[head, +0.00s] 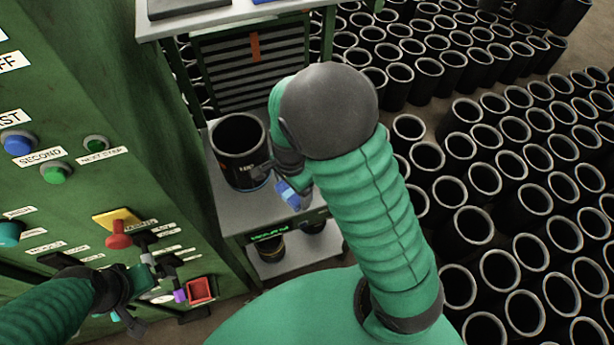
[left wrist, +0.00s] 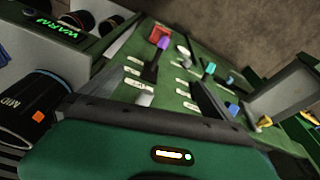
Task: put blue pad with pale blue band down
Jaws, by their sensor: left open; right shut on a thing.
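A small blue pad (head: 289,196) with a paler patch shows below my right wrist in the head view. My right gripper (head: 284,184) is shut on it and holds it beside the black sleeve; the forearm hides much of the grip. I cannot tell whether the pad touches the shelf behind it. My left gripper (head: 146,272) is open in front of the green control panel, at the lower left. Its dark fingers (left wrist: 178,92) also show in the left wrist view, spread apart with nothing between them that I can make out as held.
A large black sleeve (head: 238,152) stands on the grey shelf (head: 226,196). More sleeves sit on the lower shelf (head: 275,268). The green panel (head: 85,205) with buttons, levers and a red box (head: 200,290) fills the left. Many black sleeves (head: 470,225) crowd the floor at right.

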